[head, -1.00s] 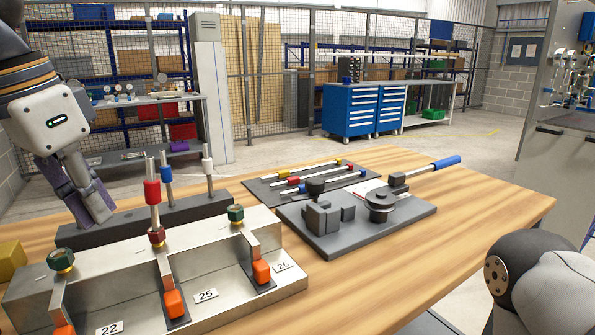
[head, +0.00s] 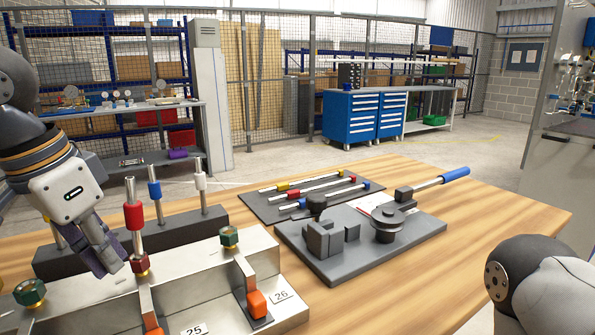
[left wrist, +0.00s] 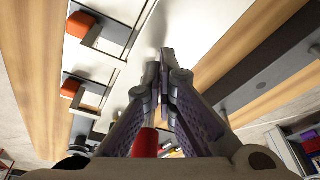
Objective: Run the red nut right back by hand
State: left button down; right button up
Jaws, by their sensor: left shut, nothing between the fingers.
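The red nut (head: 133,215) is a red sleeve on an upright steel tube. Below it, apart from it, a dark red hex fitting (head: 140,264) sits on the metal stand (head: 195,275). My left gripper (head: 114,266) points down just left of the tube, its tips about level with the hex fitting and below the red nut. Its fingers are together with nothing between them. In the left wrist view the shut fingertips (left wrist: 161,65) lie over the stand, and the red nut (left wrist: 146,143) shows partly hidden behind one finger. My right gripper is out of view.
Green hex fittings (head: 229,237) and orange blocks (head: 257,304) sit on the stand. Behind is a dark rack (head: 180,232) with blue- and white-sleeved rods. A grey bender plate (head: 340,262) and a tray of tubes (head: 250,204) lie to the right.

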pick_arm(q)
jog(key=shift+f, duration=0.15)
jog(key=shift+d, duration=0.1)
dwell(0.4)
jog(key=shift+s+d+f, duration=0.25)
jog(key=shift+s+d, duration=0.2)
jog(key=shift+d, duration=0.1)
jog(key=shift+d+f, duration=0.1)
jog(key=shift+d, duration=0.1)
jog(key=shift+s, duration=0.2)
dwell(0.3)
notch_tip(320, 180, up, 7)
jog(key=shift+f, duration=0.15)
dwell(0.4)
